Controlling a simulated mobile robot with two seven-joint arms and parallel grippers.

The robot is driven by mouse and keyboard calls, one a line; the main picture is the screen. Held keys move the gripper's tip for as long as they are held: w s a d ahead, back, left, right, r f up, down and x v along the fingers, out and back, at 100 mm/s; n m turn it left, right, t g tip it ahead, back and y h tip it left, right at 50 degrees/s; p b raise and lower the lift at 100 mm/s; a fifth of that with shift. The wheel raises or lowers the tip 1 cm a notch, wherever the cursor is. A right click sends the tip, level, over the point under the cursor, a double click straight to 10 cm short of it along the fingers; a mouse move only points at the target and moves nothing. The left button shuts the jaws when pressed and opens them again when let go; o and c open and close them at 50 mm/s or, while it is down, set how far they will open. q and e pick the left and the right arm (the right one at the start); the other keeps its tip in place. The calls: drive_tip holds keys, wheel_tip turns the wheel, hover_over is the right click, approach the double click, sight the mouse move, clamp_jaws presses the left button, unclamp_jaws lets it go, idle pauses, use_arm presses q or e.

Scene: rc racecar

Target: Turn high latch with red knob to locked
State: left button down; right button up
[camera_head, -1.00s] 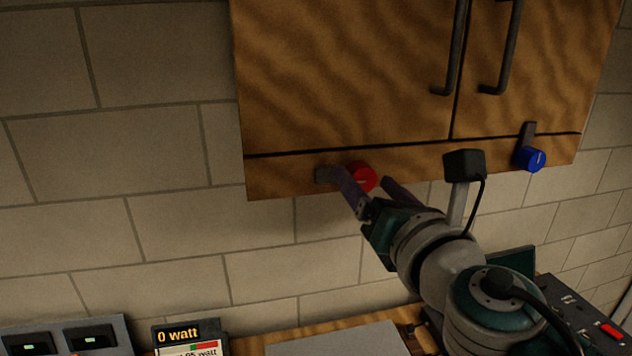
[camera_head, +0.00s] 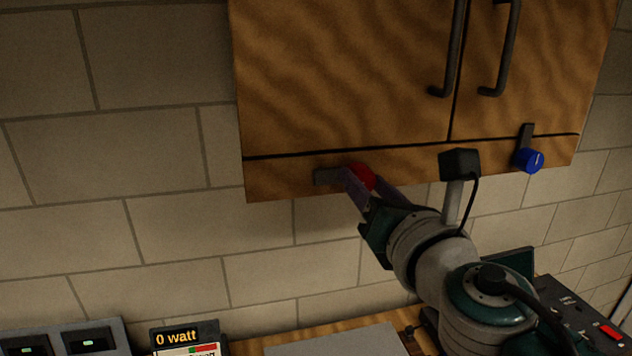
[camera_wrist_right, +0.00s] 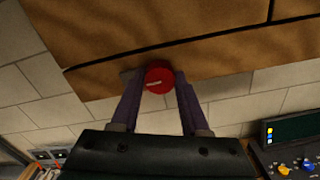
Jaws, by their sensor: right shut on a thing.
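The red knob (camera_head: 362,177) sits on the lower strip of the wooden wall cabinet (camera_head: 345,80). Its dark latch bar (camera_head: 325,176) points left, lying flat along the strip. My right gripper (camera_head: 367,184) has one purple finger on each side of the knob and is shut on it. In the right wrist view the red knob (camera_wrist_right: 158,78) with its pale mark lies between the fingertips (camera_wrist_right: 157,82). The fingers hide part of the knob in the head view. My left gripper is not in view.
A blue knob (camera_head: 529,160) with an upright latch bar is on the strip to the right. Two dark door handles (camera_head: 450,50) hang above. Below are a watt display (camera_head: 178,338), a switch panel (camera_head: 60,340) and a dark control box (camera_head: 590,310).

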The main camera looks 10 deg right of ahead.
clamp_jaws()
drive_tip(key=m+b, duration=0.1)
drive_tip(key=m, duration=0.2)
drive_tip(key=shift+f+m, duration=0.1)
drive_tip(key=shift+m, duration=0.3)
drive_tip(key=m+b, duration=0.1)
drive_tip(key=m, duration=0.4)
drive_tip(key=shift+d+m, duration=0.1)
drive_tip(key=shift+m, duration=0.2)
drive_tip(key=m+b, duration=0.1)
drive_tip(key=m, duration=0.3)
drive_tip(key=shift+f, duration=0.1)
drive_tip(key=shift+m+b, duration=0.55)
drive_tip(key=shift+m, duration=1.75)
